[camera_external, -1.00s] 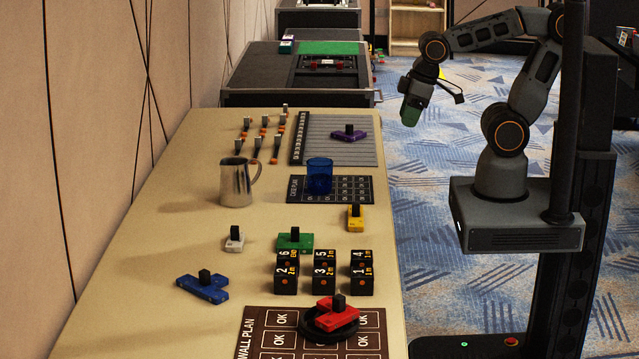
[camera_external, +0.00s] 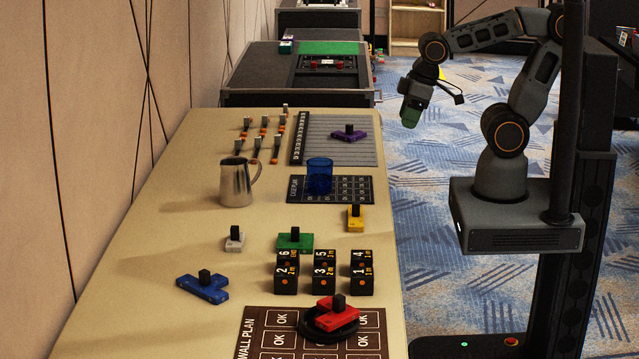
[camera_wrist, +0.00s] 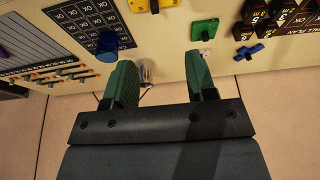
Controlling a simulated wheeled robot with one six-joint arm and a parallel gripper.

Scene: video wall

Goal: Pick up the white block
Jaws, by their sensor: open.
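The white block (camera_external: 234,244), small with a black peg on top, sits on the table left of the green block (camera_external: 295,244). In the wrist view a small part of the white block (camera_wrist: 205,51) shows just beyond the right finger, which seems to hide some of it. My gripper (camera_external: 411,112) hangs in the air to the right of the table, fingers pointing down, well apart from the block. In the wrist view its two green fingers (camera_wrist: 160,78) are spread apart and nothing is held between them.
A metal mug (camera_external: 236,182) and blue cup (camera_external: 319,177) stand behind the white block. A blue block (camera_external: 203,289), yellow block (camera_external: 355,222), red block (camera_external: 335,315) and several black numbered cubes (camera_external: 324,272) are around it. The table left of the white block is clear.

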